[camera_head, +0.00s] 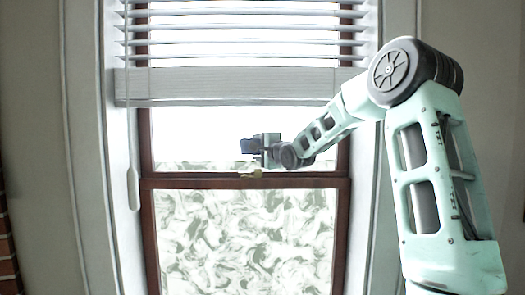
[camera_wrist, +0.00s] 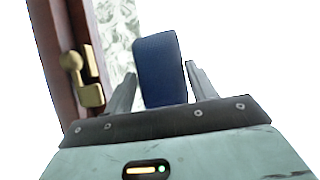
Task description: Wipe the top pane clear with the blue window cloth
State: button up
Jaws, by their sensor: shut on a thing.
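The blue window cloth (camera_head: 247,146) is a dark blue pad at the end of my arm, in front of the top pane (camera_head: 200,132). The wrist view shows the cloth (camera_wrist: 158,65) upright between the two fingers of my gripper (camera_wrist: 161,82), which is shut on it. My gripper also shows in the head view (camera_head: 267,148). I cannot tell whether the cloth touches the glass. The visible top pane is mostly bright and clear, with a strip of grey-green smears (camera_head: 200,166) along its bottom edge. Its upper part is hidden behind the blind.
A white slatted blind (camera_head: 240,86) hangs just above the cloth. A brown sash rail (camera_head: 200,183) with a brass latch (camera_wrist: 85,75) runs just below. The bottom pane (camera_head: 245,240) is covered with swirled smears. A blind wand (camera_head: 132,188) hangs at the left.

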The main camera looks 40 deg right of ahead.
aim_at(247, 147)
jog(key=shift+w+a+b, duration=0.75)
jog(key=shift+w+a, duration=0.5)
jog(key=shift+a, duration=0.1)
jog(key=shift+w+a+f+b, duration=0.1)
jog(key=shift+w+a+b, duration=0.6)
jog(key=shift+a, duration=0.25)
jog(key=shift+w+a+b, duration=0.9)
jog(key=shift+w+a, duration=0.7)
jog(key=shift+a, duration=0.3)
jog(key=shift+s+a+b, duration=0.3)
jog(key=shift+b, duration=0.25)
jog(key=shift+s+a+b, duration=0.75)
jog(key=shift+s+a, duration=0.05)
jog(key=shift+s, duration=0.2)
jog(key=shift+s+a+b, duration=0.7)
jog(key=shift+s+a, duration=0.05)
jog(key=shift+s, duration=0.2)
